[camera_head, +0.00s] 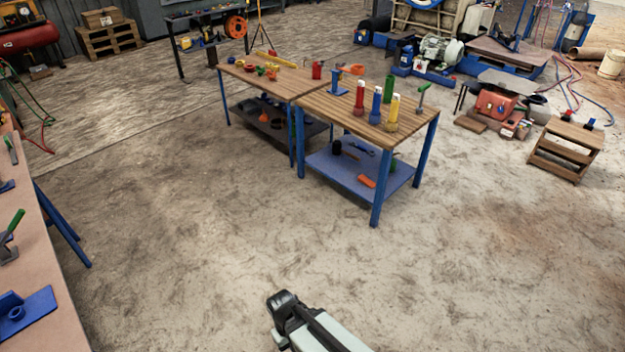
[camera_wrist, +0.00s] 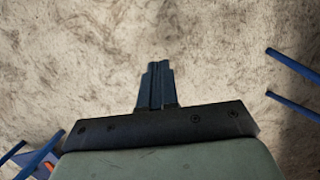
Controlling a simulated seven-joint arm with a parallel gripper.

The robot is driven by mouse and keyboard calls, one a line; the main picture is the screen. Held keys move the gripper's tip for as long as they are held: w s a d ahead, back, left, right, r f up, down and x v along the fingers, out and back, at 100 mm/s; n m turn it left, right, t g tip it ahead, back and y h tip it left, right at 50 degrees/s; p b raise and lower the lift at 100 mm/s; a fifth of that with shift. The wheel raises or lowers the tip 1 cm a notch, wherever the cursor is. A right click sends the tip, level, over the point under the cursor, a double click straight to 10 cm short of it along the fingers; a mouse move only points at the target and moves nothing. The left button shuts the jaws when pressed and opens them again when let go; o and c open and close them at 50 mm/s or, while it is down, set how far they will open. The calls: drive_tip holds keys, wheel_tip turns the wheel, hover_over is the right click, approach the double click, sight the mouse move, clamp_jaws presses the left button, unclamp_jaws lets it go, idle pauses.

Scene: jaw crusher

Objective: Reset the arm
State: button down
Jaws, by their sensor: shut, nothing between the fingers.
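My gripper (camera_wrist: 158,72) shows in the middle of the wrist view. Its two dark fingers are together, with nothing visible between them, over bare floor. In the head view, part of my pale grey and black arm (camera_head: 312,328) shows at the bottom centre, above the floor. The fingertips cannot be made out in that view. My gripper is apart from all the tables and touches nothing that I can see.
A wooden workbench (camera_head: 340,105) with blue legs holds red, blue and yellow bottles. A second bench (camera_head: 257,78) adjoins it. Another table (camera_head: 50,285) runs along the left edge. A wooden step stool (camera_head: 565,150) stands at right. The concrete floor (camera_head: 200,220) between is clear.

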drive_tip(key=s+d+f+m+g, duration=0.1)
drive_tip(key=s+d+f+m, duration=0.1)
drive_tip(key=d, duration=0.5)
drive_tip(key=s+d+f+m+g+y, duration=0.1)
drive_tip(key=s+d+f+m+g, duration=0.1)
drive_tip(key=s+d+f, duration=0.3)
drive_tip(key=s+d+f+m+g, duration=0.1)
drive_tip(key=s+d+f+m, duration=0.2)
drive_tip(key=d, duration=0.7)
drive_tip(key=shift+s+d+f+g+y, duration=0.15)
drive_tip(key=shift+s+f+g+y, duration=0.2)
drive_tip(key=shift+s, duration=0.9)
